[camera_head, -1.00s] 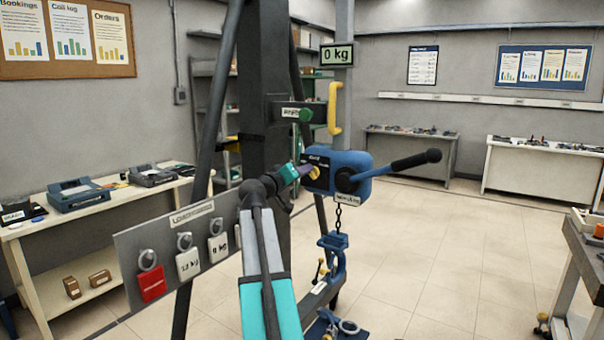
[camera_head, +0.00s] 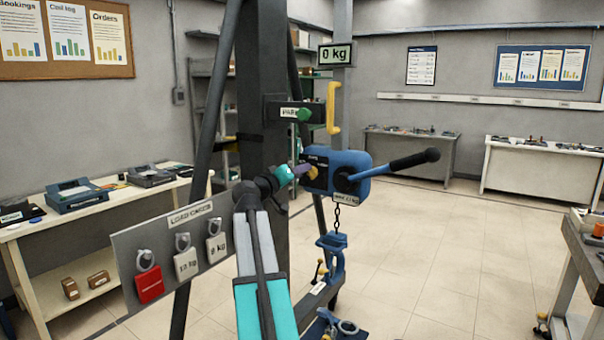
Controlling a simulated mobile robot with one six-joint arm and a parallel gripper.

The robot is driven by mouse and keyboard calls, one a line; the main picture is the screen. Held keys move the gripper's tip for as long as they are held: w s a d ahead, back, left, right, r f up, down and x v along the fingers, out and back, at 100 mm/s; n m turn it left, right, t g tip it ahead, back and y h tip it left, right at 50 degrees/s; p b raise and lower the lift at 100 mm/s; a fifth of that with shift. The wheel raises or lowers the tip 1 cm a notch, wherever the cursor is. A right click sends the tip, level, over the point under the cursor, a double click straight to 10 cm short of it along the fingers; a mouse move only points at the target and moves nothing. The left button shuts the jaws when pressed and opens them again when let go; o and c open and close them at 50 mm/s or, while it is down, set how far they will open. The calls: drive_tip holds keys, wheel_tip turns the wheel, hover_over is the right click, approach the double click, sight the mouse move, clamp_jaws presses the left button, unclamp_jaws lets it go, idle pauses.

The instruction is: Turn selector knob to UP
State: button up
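The blue hoist unit (camera_head: 352,160) with its long black-gripped lever (camera_head: 408,162) is mounted at the column in the middle of the view. A small yellow knob (camera_head: 313,175), apparently the selector, shows on the dark left face of the hoist. My gripper (camera_head: 303,169) comes in from the left behind a teal wrist, with a purple-grey fingertip at the knob. I cannot tell whether it touches the knob. The fingers are too small and overlapped to show whether they are open or shut. The knob's pointing direction and its labels are not readable.
A chain and a blue hook block (camera_head: 332,255) hang below the hoist. A grey panel with hanging weight tags (camera_head: 187,262) is at left. A yellow handle (camera_head: 333,108) and a "0 kg" display (camera_head: 335,54) are above.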

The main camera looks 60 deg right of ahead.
drive_tip(key=a+b, duration=0.2)
drive_tip(key=a, duration=1)
